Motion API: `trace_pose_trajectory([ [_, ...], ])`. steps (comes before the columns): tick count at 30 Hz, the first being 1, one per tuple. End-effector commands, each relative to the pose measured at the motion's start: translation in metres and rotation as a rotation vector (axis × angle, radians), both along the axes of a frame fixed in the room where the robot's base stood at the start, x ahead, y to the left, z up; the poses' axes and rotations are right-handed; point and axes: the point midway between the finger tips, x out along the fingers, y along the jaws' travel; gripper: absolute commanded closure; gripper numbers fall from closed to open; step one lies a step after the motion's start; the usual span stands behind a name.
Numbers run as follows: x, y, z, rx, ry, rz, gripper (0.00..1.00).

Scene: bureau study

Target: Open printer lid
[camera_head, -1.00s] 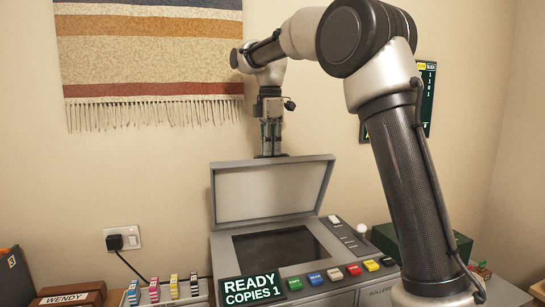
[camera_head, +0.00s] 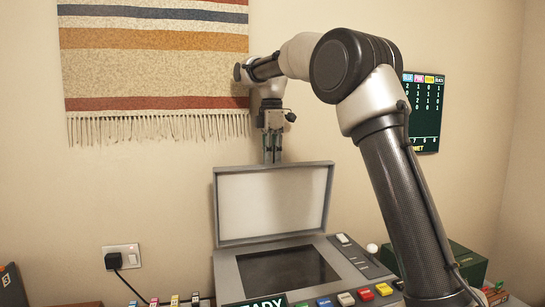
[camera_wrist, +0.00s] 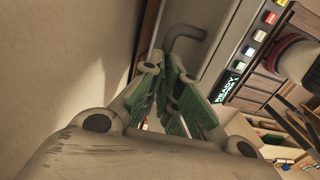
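The grey printer (camera_head: 228,277) stands against the wall, its lid (camera_head: 270,203) raised nearly upright and showing its pale inner face. The dark scanning glass (camera_head: 287,266) below is uncovered. My gripper (camera_head: 272,160) points down at the lid's top edge, with its fingertips at or just behind that edge. I cannot tell whether they touch it. In the wrist view its green-padded fingers (camera_wrist: 172,75) lie close together near a curved grey handle (camera_wrist: 186,34). Nothing is seen held between them. Their exact gap is unclear.
Coloured buttons (camera_head: 366,295) line the printer's front right. A wall hanging (camera_head: 150,70) is behind on the left, and a dark chart (camera_head: 424,112) is on the right wall. A plug (camera_head: 114,260) with a cable is at lower left. A dark green box (camera_head: 465,263) stands right of the printer.

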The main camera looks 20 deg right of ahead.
Motion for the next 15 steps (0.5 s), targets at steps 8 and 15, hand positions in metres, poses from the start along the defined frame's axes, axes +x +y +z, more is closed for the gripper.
trace_pose_trajectory([
  [8,-0.0014,0.0015,-0.0221,-0.003,0.046,0.001,0.68],
  [15,-0.0012,0.0013,-0.0206,-0.004,0.043,0.001,0.68],
])
